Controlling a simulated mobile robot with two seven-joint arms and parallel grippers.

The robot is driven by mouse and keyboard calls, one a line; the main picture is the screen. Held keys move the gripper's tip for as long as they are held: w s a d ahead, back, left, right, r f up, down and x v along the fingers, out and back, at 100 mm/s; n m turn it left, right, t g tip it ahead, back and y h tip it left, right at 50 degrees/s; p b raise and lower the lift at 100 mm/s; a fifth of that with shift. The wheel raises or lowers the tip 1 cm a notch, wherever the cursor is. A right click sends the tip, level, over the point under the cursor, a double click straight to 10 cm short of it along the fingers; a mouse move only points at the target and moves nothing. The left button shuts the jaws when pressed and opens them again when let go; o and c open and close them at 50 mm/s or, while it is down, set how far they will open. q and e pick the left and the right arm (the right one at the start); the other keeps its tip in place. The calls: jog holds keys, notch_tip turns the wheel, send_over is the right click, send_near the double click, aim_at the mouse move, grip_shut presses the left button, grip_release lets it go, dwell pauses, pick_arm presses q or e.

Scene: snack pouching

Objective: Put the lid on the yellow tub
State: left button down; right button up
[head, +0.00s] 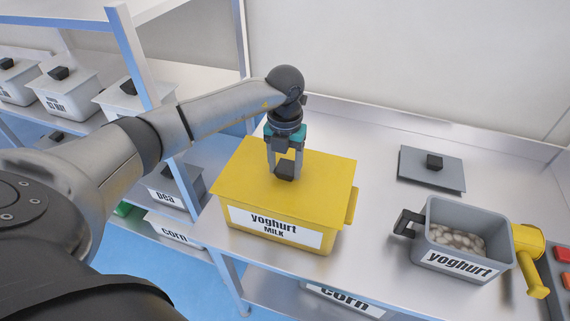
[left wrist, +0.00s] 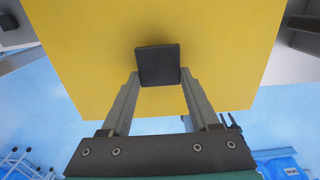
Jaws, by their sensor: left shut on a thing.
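The yellow tub (head: 262,229) stands on the steel table, with a white label reading yoghurt milk. Its yellow lid (head: 322,180) lies over the top of the tub, and I see no clear gap between them. The lid also fills much of the left wrist view (left wrist: 80,50). My left gripper (head: 284,172) comes down from above and is shut on the lid's dark square knob (left wrist: 158,65). My right gripper is not in view.
To the right, a grey tub (head: 466,262) labelled yoghurt holds pale round pieces. Its grey lid (head: 420,176) lies flat behind it. A yellow scoop-like tool (head: 529,245) is beside the grey tub. Shelves with white tubs (head: 68,95) stand at left.

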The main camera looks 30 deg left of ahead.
pick_arm(q)
jog(key=shift+c, duration=0.2)
grip_release()
notch_tip(320, 180, up, 15)
jog(key=b, duration=0.1)
jog(key=shift+r, duration=0.15)
dwell(0.4)
dwell(0.4)
